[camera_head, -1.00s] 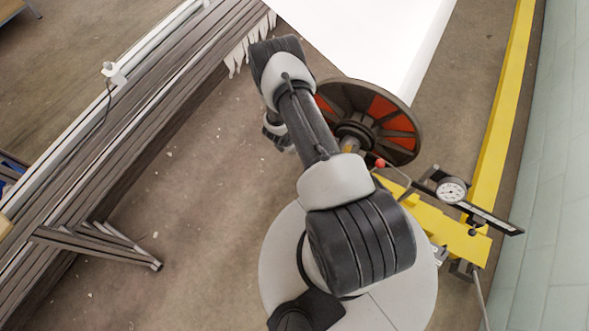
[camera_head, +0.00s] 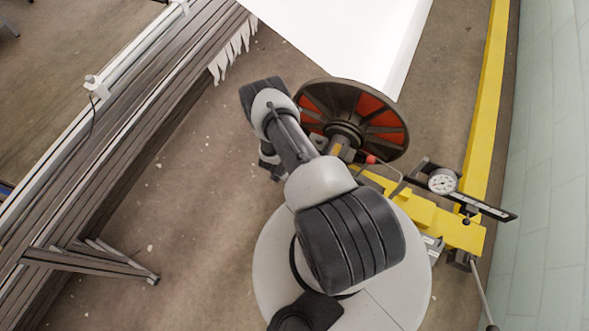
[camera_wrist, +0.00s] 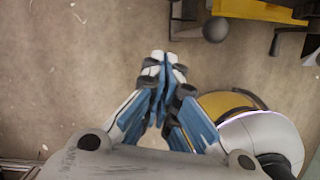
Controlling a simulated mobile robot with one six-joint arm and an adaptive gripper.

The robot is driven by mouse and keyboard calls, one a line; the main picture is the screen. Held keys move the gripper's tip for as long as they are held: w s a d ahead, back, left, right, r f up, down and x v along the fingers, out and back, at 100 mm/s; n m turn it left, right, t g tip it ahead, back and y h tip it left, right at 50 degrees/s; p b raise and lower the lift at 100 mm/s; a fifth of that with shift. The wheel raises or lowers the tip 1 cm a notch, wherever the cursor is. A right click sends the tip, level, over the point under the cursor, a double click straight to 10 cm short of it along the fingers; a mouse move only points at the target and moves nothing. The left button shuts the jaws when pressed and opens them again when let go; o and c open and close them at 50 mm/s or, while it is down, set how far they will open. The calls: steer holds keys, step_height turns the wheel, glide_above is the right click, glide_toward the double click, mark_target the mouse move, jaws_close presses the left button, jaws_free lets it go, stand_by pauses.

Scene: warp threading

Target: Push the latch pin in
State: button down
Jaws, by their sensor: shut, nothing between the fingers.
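My gripper (camera_wrist: 163,58) is shut and empty in the wrist view, with its fingertips together above bare floor. In the head view my arm hides most of it. I cannot surely pick out the latch pin. A bent rod with a red end (camera_head: 371,160) stands beside the hub of the large dark wheel with red panels (camera_head: 390,118), to the right of my arm. In the wrist view a dark grey ball knob (camera_wrist: 215,29) hangs by a yellow part (camera_wrist: 255,10), up and right of my fingertips and apart from them.
A yellow frame (camera_head: 462,233) carries a round dial gauge (camera_head: 442,181) and a dark bar (camera_head: 490,210) at right. A white sheet (camera_head: 350,40) runs up from the wheel. A long grey rail structure (camera_head: 130,120) stands at left.

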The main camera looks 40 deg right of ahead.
steer(key=w+d+f+b, duration=0.1)
steer(key=d+f+b, duration=0.4)
steer(key=f+b, duration=0.1)
steer(key=shift+d+f, duration=0.2)
steer(key=shift+d, duration=0.1)
steer(key=shift+w+d+r, duration=0.1)
